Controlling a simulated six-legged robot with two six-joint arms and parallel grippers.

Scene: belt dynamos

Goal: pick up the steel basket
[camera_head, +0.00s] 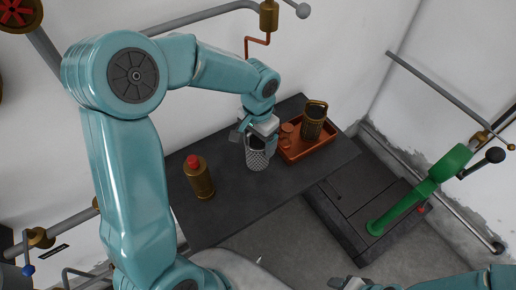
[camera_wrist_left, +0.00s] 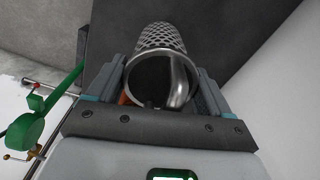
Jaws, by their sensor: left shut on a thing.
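The steel basket (camera_head: 257,158) is a grey mesh cylinder at the middle of the dark table, left of the orange tray. My left gripper (camera_head: 254,139) comes down over it from above and is shut on its upper part. In the left wrist view the basket (camera_wrist_left: 162,38) sits between the two fingers, its round open rim facing the camera. Whether its base touches the table I cannot tell. My right gripper (camera_head: 352,284) shows only in part at the bottom edge, apart from the basket.
An orange tray (camera_head: 322,151) to the right holds a brass basket (camera_head: 313,120) and a small copper-coloured item (camera_head: 287,135). A brass bottle with a red cap (camera_head: 199,178) stands left on the table (camera_head: 232,205). A green lever (camera_head: 425,190) rises beyond the table's right.

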